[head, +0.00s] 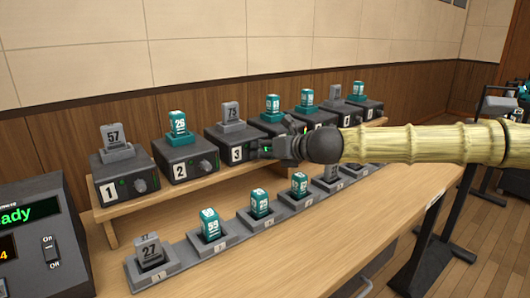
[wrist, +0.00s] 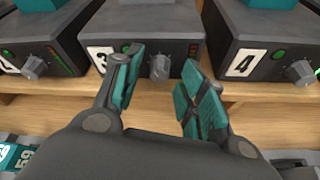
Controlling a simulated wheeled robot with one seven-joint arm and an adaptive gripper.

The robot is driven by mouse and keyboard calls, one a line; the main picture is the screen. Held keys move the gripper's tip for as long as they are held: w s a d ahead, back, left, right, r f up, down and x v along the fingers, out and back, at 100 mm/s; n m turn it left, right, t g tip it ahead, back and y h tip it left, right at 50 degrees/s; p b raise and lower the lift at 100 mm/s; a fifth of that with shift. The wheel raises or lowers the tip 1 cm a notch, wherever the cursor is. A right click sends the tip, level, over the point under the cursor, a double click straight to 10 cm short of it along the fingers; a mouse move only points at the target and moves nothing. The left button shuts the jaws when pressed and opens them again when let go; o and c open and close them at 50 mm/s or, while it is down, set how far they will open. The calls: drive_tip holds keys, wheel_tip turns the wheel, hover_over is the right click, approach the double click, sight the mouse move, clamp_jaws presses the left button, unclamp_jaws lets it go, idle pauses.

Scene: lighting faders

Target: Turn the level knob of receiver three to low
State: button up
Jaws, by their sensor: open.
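Receiver three (head: 228,147) is a dark box on the wooden shelf, labelled 3, with a grey block marked 75 on top. In the wrist view its front (wrist: 182,48) shows the level knob (wrist: 160,67), a grey knob with a pointer ridge, right of a green light. My gripper (head: 262,149) is in front of receiver three and hides its knob in the head view. In the wrist view my gripper (wrist: 158,80) is open, with one teal-padded finger on each side of the knob. I cannot tell whether either finger touches it.
Receiver two (head: 180,160) and receiver four (wrist: 262,45) stand close on either side, with their own knobs. A lower row of numbered cradles holding blocks (head: 212,228) lies on the desk below. A control box reading "ready" (head: 30,235) is at the left.

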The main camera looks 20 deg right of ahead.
clamp_jaws()
drive_tip(key=shift+a, duration=0.1)
idle(0.3)
drive_tip(key=n+t+h+b, duration=0.1)
drive_tip(key=n+t+h, duration=0.1)
drive_tip(key=n, duration=0.3)
drive_tip(key=n+t+h+b, duration=0.2)
drive_tip(key=n, duration=0.3)
drive_tip(key=a+f+n+t+h+b, duration=0.1)
drive_tip(key=n+h, duration=0.1)
drive_tip(key=n, duration=0.4)
drive_tip(key=shift+s+f+t, duration=0.1)
drive_tip(key=shift+s+t, duration=0.1)
drive_tip(key=shift+t, duration=0.2)
drive_tip(key=shift+n+b, duration=0.3)
drive_tip(key=shift+b, duration=0.05)
idle(0.4)
